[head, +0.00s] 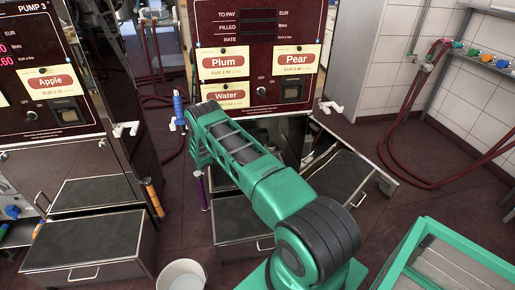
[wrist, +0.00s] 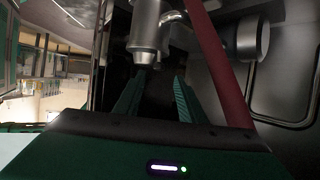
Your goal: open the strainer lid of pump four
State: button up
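The middle pump (head: 265,20) carries Plum, Pear and Water labels; its number is out of view. Its lower cabinet is open, with the door (head: 352,165) swung out to the right. My green arm reaches toward this cabinet, and my gripper is hidden in the head view. In the wrist view my gripper (wrist: 157,88) has its two green fingers apart, with nothing seen between them. A metal cylindrical fitting (wrist: 147,30) hangs just beyond the fingertips. A round metal end piece (wrist: 245,40) sits to the right. I cannot tell which part is the strainer lid.
A dark red hose (wrist: 218,65) runs close by my right finger. Pump 3 (head: 45,75) stands at left with a pulled-out drawer (head: 85,248). A white bucket (head: 181,274) and a green-framed bin (head: 450,255) stand in front. Red hoses (head: 400,165) hang at the right wall.

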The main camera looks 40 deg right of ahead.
aim_at(269, 146)
jog(key=x, duration=0.6)
grip_shut()
